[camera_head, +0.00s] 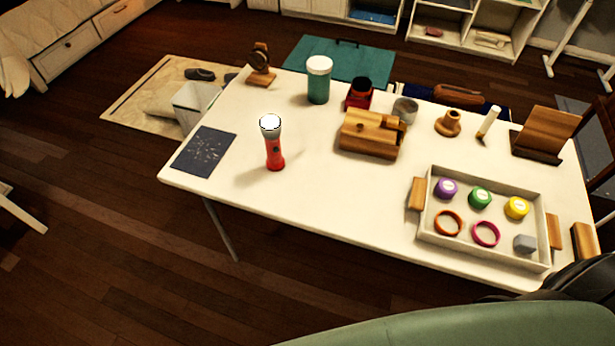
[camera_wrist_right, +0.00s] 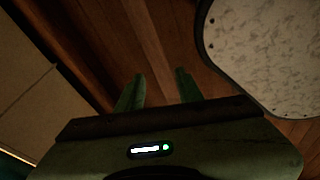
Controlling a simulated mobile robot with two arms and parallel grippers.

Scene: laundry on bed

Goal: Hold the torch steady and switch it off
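The torch (camera_head: 275,156) is red with a pale head and stands upright near the left front edge of the white table (camera_head: 330,195). Its head points up and its lens face looks bright white; I cannot tell for sure whether it is lit. A small dark spot, perhaps its switch, shows on the body. No gripper is near the torch. My right gripper (camera_wrist_right: 160,85) is open and empty in the right wrist view, above the wooden floor, with its two fingers apart. My left gripper is out of view.
A dark card (camera_head: 204,151) lies left of the torch. A green jar (camera_head: 318,87), a red pot (camera_head: 359,96) and a wooden box (camera_head: 370,137) stand behind it. A tray (camera_head: 480,249) with caps and rings is at the right. The table's front middle is clear.

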